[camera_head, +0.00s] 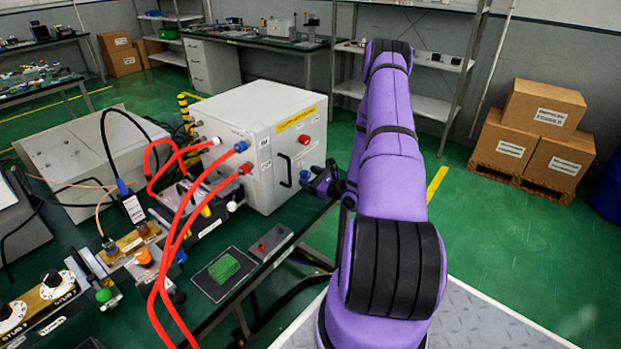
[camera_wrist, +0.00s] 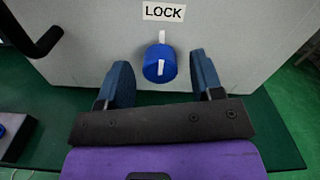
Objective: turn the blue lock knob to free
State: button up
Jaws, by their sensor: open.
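The blue lock knob (camera_wrist: 152,70) is on the grey panel under a white LOCK label (camera_wrist: 163,11) in the wrist view. The white stripe on the knob points up, roughly in line with a short white mark on the panel. My gripper (camera_wrist: 162,78) is open, one blue-grey finger to each side of the knob. The fingers look apart from the knob; how deep they reach is hard to tell. In the head view my gripper (camera_head: 322,182) is at the front of the grey cabinet (camera_head: 245,125), beside the knob (camera_head: 304,174).
A black handle (camera_head: 284,170) is left of the knob on the cabinet front, with a red button (camera_head: 304,140) above. Red hoses (camera_head: 172,235) run from the cabinet's left side. A green block on a dark pad (camera_head: 208,287) lies on the bench.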

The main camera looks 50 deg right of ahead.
jog(key=shift+c, duration=0.3)
jog(key=c, duration=0.9)
jog(key=shift+o, duration=0.2)
jog(key=shift+n, duration=0.4)
jog(key=n, duration=0.3)
jog(key=shift+n, duration=0.3)
jog(key=n, duration=0.4)
jog(key=shift+n, duration=0.3)
jog(key=n, duration=0.4)
jog(key=shift+a+f, duration=0.1)
jog(key=shift+n, duration=2.5)
